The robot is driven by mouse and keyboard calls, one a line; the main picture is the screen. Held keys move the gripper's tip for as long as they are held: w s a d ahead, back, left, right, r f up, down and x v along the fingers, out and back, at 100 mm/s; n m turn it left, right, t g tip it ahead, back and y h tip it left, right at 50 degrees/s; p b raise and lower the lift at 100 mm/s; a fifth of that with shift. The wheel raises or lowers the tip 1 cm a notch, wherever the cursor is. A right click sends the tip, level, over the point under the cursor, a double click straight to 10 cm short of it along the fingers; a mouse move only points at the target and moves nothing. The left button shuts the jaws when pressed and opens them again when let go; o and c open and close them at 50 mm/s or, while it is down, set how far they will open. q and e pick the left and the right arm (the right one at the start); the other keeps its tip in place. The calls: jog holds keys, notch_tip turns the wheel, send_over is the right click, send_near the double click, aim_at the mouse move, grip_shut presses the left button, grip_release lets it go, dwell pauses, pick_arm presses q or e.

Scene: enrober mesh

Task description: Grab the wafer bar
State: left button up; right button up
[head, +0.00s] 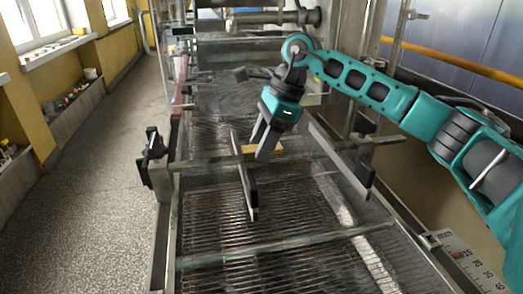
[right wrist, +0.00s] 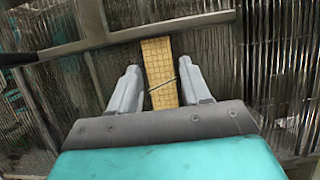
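The wafer bar (right wrist: 160,62) is a tan, grid-patterned strip lying on the mesh belt in the right wrist view. In the head view a short stretch of the bar (head: 276,147) shows beside my right gripper, which hides part of it. My right gripper (head: 260,146) points down at the belt with its fingers apart. In the right wrist view the bar lies between the two grey fingers of the right gripper (right wrist: 159,68), with a gap on each side. A thin dark line crosses the bar. My left gripper is in neither view.
The wire mesh belt (head: 290,214) runs away between metal side rails. An upright dark plate (head: 244,176) stands just left of my right gripper, and another plate (head: 343,160) stands to its right. A crossbar (head: 285,247) spans the belt nearer. Open floor (head: 95,190) lies left.

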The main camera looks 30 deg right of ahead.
jog(key=c, duration=0.6)
jog(key=shift+o, duration=0.2)
